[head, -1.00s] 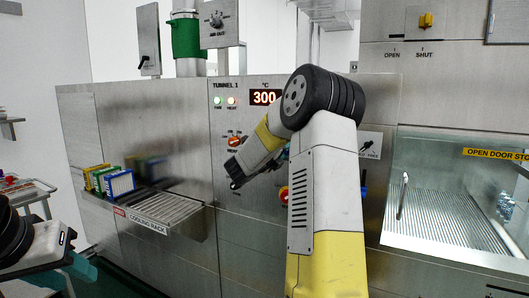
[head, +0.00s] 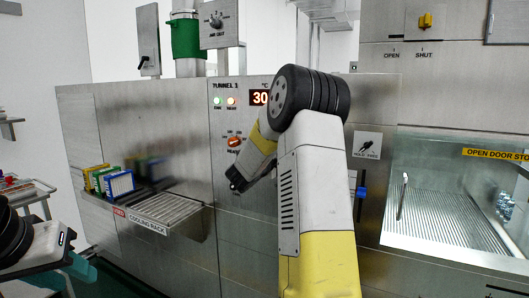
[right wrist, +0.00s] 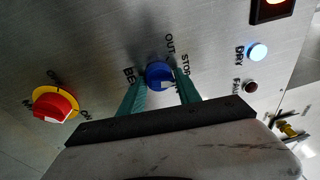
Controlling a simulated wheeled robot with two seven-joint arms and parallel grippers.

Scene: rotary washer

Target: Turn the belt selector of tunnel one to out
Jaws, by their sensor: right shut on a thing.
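The belt selector is a blue knob (right wrist: 158,73) with a pale pointer mark, on the steel panel in the right wrist view. Lettering beside it reads OUT and STOP, and part of BELT shows. My right gripper (right wrist: 160,88) has a teal finger on each side of the knob and is shut on it. Which label the pointer stands at is not clear. In the head view my right arm covers the knob and right gripper, below the TUNNEL 1 display (head: 259,97). My left gripper (head: 76,274) is low at the left, away from the panel; its jaw opening is unclear.
A red knob on a yellow plate (right wrist: 55,103) is left of the selector in the right wrist view. A lit blue DRY lamp (right wrist: 257,52) and a dark fault lamp (right wrist: 251,87) are to the right. A cooling rack (head: 168,212) projects from the machine front.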

